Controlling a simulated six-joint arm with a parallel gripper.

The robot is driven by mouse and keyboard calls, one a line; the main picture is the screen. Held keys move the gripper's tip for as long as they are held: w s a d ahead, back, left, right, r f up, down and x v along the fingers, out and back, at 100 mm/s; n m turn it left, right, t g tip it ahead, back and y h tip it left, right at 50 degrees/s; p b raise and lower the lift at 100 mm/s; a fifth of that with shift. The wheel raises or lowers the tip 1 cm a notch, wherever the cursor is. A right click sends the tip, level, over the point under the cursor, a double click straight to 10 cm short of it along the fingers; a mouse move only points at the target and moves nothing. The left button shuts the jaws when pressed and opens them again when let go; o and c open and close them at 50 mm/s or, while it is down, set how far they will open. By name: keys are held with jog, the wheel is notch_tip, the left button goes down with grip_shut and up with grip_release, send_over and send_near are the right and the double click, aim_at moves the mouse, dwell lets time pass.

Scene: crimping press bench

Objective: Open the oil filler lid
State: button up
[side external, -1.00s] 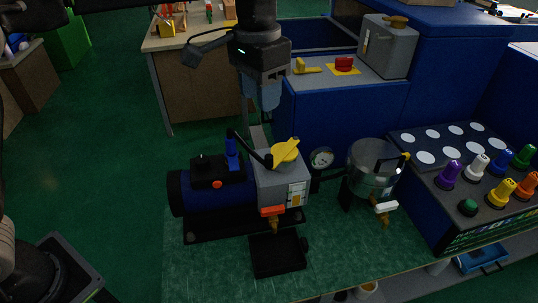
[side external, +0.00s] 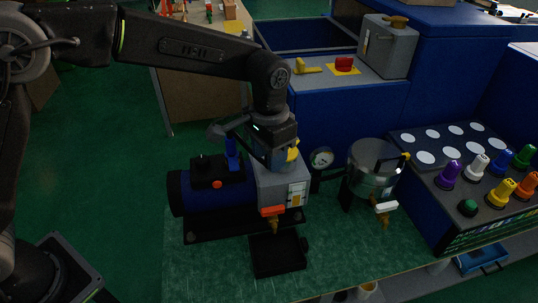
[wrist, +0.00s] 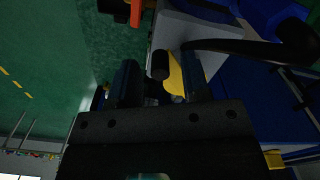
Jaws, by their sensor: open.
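The yellow oil filler lid (side external: 293,151) is on top of the grey housing (side external: 291,182) of the blue pump unit (side external: 216,195). My gripper (side external: 274,164) is down at the lid and hides most of it. In the wrist view the yellow lid (wrist: 175,76) and a black rounded handle end (wrist: 161,60) show between the two fingers of my gripper (wrist: 161,66). The fingers are apart. I cannot tell whether either finger touches the handle or the lid.
A pressure gauge (side external: 321,158) and a steel pot (side external: 374,168) stand right of the pump. A black tray (side external: 278,254) lies in front. A panel with several coloured knobs (side external: 448,174) is at the right. The green bench front (side external: 340,245) is clear.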

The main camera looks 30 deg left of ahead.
jog(key=shift+f, duration=0.4)
grip_shut()
dwell(0.4)
